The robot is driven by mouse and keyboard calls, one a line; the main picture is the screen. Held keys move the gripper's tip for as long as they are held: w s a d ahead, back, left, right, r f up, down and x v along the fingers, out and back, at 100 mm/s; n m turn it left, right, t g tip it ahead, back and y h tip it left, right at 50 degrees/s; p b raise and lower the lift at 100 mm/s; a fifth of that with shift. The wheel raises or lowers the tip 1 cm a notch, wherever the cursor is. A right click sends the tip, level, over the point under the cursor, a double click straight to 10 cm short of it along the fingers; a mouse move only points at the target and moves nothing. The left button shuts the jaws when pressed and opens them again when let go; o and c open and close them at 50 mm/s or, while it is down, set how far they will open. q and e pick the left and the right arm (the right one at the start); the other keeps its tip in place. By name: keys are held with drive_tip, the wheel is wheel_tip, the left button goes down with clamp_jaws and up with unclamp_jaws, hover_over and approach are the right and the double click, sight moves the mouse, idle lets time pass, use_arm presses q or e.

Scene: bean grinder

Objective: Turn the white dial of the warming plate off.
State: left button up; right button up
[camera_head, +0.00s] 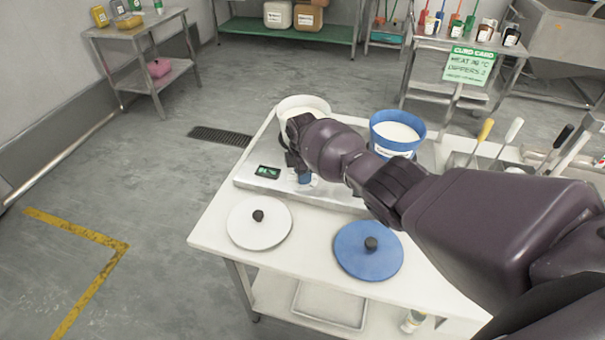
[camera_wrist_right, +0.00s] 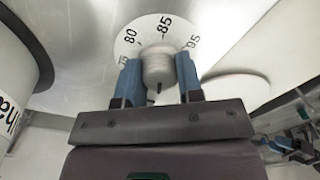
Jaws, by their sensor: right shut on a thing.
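The warming plate (camera_head: 252,181) is a flat metal unit on the white table, with a small green-lit display (camera_head: 267,172) on its front left. My right gripper (camera_head: 304,177) reaches down at its front edge. In the right wrist view, the blue fingers of my right gripper (camera_wrist_right: 160,78) are shut on the white dial (camera_wrist_right: 158,66), one on each side. A white scale disc (camera_wrist_right: 146,36) around the dial shows 80, 85 and a partly unclear number. A short dark mark shows on the dial's lower part. In the head view the dial is mostly hidden. My left gripper is out of view.
A white pot (camera_head: 305,102) and a blue pot (camera_head: 397,131) stand on the plate, behind my right arm. A white lid (camera_head: 259,229) and a blue lid (camera_head: 368,260) lie on the table (camera_head: 213,228) in front. Utensils stand at the right.

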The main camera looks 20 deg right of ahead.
drive_tip(key=shift+n, duration=1.1)
drive_tip(key=o, duration=0.9)
drive_tip(key=shift+r, duration=0.1)
wheel_tip(320, 180, up, 10)
drive_tip(key=shift+f+p, duration=0.25)
drive_tip(key=shift+p, duration=0.6)
drive_tip(key=shift+r, duration=0.6)
